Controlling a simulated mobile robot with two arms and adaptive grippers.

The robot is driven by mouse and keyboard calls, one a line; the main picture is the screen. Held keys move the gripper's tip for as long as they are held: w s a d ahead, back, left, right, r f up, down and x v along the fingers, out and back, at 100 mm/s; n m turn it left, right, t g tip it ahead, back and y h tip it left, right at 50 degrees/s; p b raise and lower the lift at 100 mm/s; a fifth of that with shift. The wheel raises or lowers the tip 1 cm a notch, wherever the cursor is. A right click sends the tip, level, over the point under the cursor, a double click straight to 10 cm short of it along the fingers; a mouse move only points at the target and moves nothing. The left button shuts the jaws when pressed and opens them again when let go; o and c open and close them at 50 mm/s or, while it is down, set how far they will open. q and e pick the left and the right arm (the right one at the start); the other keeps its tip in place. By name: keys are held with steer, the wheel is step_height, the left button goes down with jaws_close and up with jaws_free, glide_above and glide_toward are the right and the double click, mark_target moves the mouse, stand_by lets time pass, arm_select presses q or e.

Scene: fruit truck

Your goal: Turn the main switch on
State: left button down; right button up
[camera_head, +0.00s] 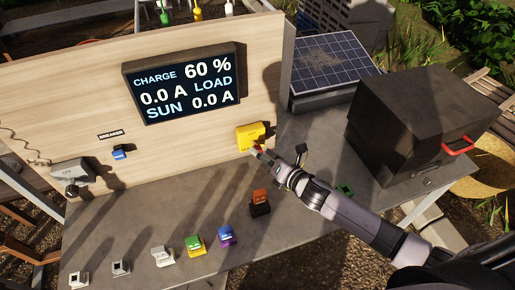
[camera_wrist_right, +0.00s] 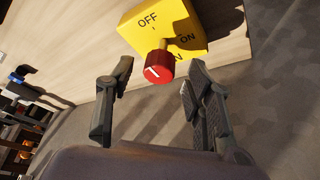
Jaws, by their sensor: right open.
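The main switch (camera_head: 250,137) is a yellow box low on the right part of the wooden board. In the right wrist view the yellow box (camera_wrist_right: 165,25) carries the labels OFF and ON, and a red knob (camera_wrist_right: 159,68) with a white mark sticks out on a yellow stem. My right gripper (camera_head: 279,158) is open in front of the switch. In the wrist view its two fingers stand on either side of the knob, with gaps visible on both sides. I cannot tell the exact knob setting. My left gripper is not in view.
A display (camera_head: 183,84) on the board reads charge 60 %, load 0.0 A, sun 0.0 A. A blue breaker (camera_head: 121,153) is left of the switch. A dark box (camera_head: 420,120) and a solar panel (camera_head: 331,68) are at right.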

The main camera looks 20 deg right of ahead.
steer(key=shift+x, duration=1.5)
steer(key=shift+c, duration=0.5)
jaws_close()
